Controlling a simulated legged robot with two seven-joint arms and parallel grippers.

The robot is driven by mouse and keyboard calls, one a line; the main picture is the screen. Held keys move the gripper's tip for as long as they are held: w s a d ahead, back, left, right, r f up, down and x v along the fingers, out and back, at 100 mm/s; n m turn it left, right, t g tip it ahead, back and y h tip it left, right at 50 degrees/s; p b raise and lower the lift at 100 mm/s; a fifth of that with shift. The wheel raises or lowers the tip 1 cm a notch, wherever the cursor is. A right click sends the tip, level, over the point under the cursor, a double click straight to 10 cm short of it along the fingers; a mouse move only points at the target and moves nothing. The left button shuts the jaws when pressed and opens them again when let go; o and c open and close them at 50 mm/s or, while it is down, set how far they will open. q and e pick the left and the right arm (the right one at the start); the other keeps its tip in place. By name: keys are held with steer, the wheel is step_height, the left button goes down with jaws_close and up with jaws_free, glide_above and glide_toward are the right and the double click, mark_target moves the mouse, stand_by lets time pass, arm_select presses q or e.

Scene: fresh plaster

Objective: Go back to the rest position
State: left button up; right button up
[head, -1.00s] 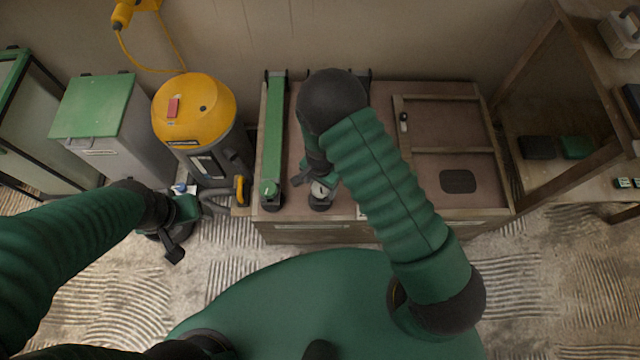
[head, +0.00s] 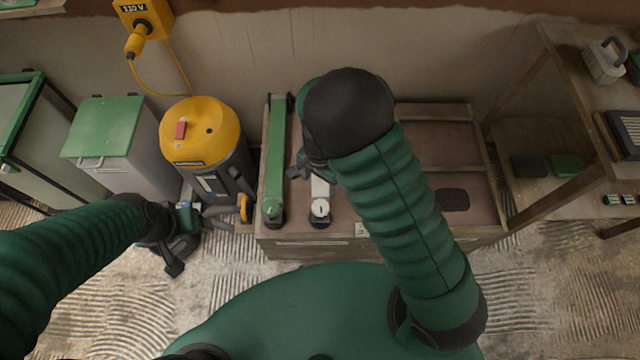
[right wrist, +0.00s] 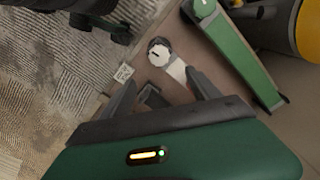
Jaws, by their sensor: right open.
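My right gripper (head: 300,171) hangs over the wooden bench (head: 350,246), partly hidden by my own arm. In the right wrist view its two dark fingers (right wrist: 160,92) are spread with nothing between them. A tool with a round white dial (head: 320,208) lies on the bench just beyond the fingertips; it also shows in the right wrist view (right wrist: 160,52). My arm hides its far part in the head view. My left gripper (head: 176,256) is low at the left, above the floor in front of the yellow-topped vacuum; its jaws are too unclear to read.
A long green tool (head: 275,160) lies left of the dial tool. The vacuum (head: 202,135) and a green-lidded bin (head: 103,128) stand left of the bench. A wooden shelf unit (head: 520,215) stands at the right. Ridged floor (head: 540,270) is open at front right.

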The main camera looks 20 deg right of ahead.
stand_by(0.3)
steer(key=s+d+r+n+t+p, duration=0.1)
steer(key=s+d+r+n, duration=0.35)
steer(key=r, duration=0.25)
steer(key=s+d+r+n+t, duration=0.2)
steer(key=s+d+r+n, duration=0.1)
steer(key=s+r+n, duration=0.4)
step_height(320, 180, up, 13)
steer(key=w+m+p, duration=0.1)
steer(key=w+p, duration=0.1)
steer(key=p, duration=1)
steer(key=shift+w+p, duration=0.2)
steer(key=shift+p, duration=0.2)
steer(key=shift+a, duration=0.1)
